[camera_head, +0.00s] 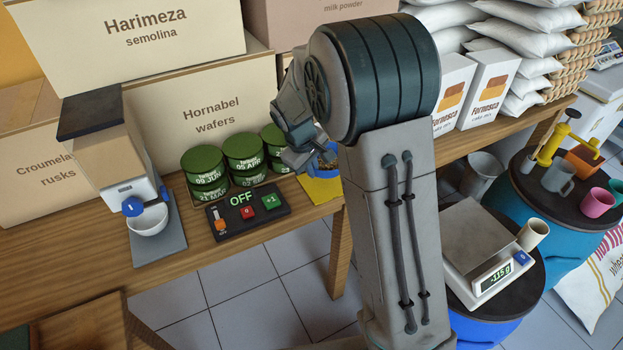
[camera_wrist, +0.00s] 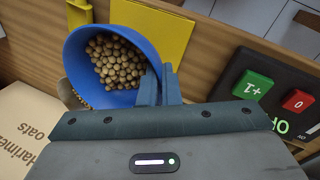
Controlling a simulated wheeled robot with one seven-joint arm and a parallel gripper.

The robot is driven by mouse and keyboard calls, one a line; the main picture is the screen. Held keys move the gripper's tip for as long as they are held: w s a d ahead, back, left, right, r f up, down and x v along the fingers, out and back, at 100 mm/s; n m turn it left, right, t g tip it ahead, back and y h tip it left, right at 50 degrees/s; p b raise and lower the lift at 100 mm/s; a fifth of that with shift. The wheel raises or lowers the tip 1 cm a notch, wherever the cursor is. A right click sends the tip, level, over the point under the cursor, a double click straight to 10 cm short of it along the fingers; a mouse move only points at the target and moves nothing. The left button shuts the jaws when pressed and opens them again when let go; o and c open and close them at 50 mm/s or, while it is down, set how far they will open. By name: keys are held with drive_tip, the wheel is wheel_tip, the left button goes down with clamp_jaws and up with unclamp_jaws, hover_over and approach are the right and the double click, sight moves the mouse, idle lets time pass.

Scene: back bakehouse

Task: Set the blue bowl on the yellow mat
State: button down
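The blue bowl (camera_wrist: 74,63) holds many round tan pieces and shows in the wrist view. My gripper (camera_wrist: 160,84) has its two fingers close together astride the bowl's right rim, one inside and one outside. The yellow mat (camera_wrist: 178,44) lies on the wooden table beyond the bowl, which covers part of it in this view. In the head view the mat (camera_head: 320,192) is at the table's front edge, and the bowl (camera_head: 325,164) is mostly hidden by my arm. I cannot tell whether the bowl touches anything below.
A control panel with red and green buttons (camera_head: 246,212) sits left of the mat. Green tins (camera_head: 243,158) stand behind the panel. A Harimeza oats box (camera_wrist: 28,125) is close to the bowl in the wrist view.

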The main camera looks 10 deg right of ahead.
drive_tip(key=shift+f, duration=2.05)
drive_tip(key=shift+f, duration=0.1)
drive_tip(key=c, duration=1.6)
unclamp_jaws()
drive_tip(key=shift+c, duration=0.2)
drive_tip(key=v, duration=1.2)
drive_tip(key=s+d+r+m+y, duration=0.1)
drive_tip(key=s+d+r+m, duration=0.1)
drive_tip(key=s, duration=0.9)
drive_tip(key=s+d+r+m+y, duration=0.1)
drive_tip(key=s+d+m, duration=0.4)
drive_tip(key=s, duration=0.7)
drive_tip(key=shift+r+m+t+y, duration=0.3)
drive_tip(key=shift+r, duration=0.1)
